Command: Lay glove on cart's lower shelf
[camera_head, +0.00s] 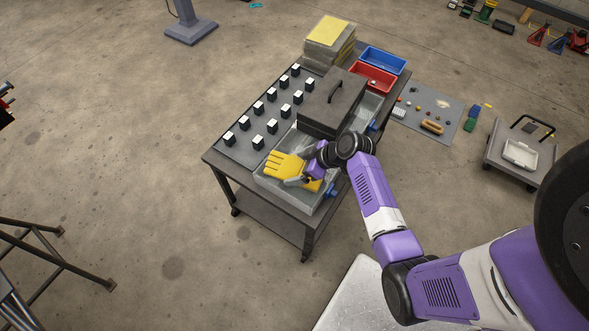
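A yellow glove (284,164) is at the near end of the cart's top, over a grey metal tray, its fingers pointing left. My gripper (296,181) is right at the glove and overlaps it, with yellow showing on both sides of it. The fingertips are too small and covered to tell whether they are closed on the glove, or whether the glove rests in the tray. The cart (212,157) is a dark two-level cart. Its lower shelf (262,213) shows at the near left below the top; the part I see is bare, and the rest is hidden.
The cart top also bears rows of small black-and-white blocks (272,127), a dark toolbox (331,102), red (372,78) and blue (383,60) bins and a yellow-topped stack (328,40). A platform trolley (518,160) stands right.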

